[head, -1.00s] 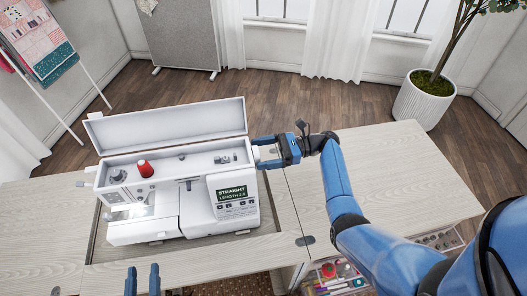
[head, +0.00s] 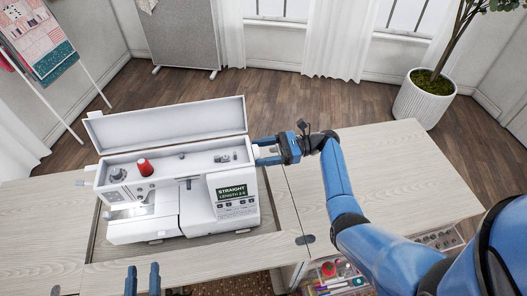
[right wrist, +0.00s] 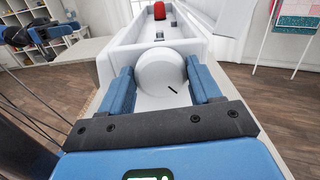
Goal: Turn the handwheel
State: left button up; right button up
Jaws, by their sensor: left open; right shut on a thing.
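The white sewing machine (head: 185,190) stands in the cabinet opening with its lid raised and its small screen lit. Its round white handwheel (right wrist: 160,74) is on the machine's right end and fills the space between my right fingers in the right wrist view. A short dark mark shows on the wheel's lower right. My right gripper (head: 259,151) is shut on the handwheel from the side; the wheel is mostly hidden by the fingers in the head view. My left gripper (head: 143,279) is open and empty at the front edge of the cabinet, below the machine.
A red thread spool (head: 145,167) sits on top of the machine under the open lid (head: 165,122). The cabinet top (head: 400,165) is clear to the right. An open drawer of sewing supplies (head: 340,281) is below at the right.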

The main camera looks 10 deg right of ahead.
jog(key=shift+s+f+n+b, duration=0.1)
jog(key=shift+f+n+b, duration=0.1)
jog(key=shift+n+b, duration=3.75)
jog(key=shift+s+f+n+b, duration=0.1)
jog(key=shift+f+n+b, duration=0.15)
jog(key=shift+n+b, duration=3.65)
jog(key=shift+f+n+b, duration=0.2)
jog(key=shift+n+b, duration=2.15)
jog(key=shift+n, duration=3.1)
jog(key=o, duration=1)
jog(key=shift+r, duration=0.1)
jog(key=shift+d, duration=0.1)
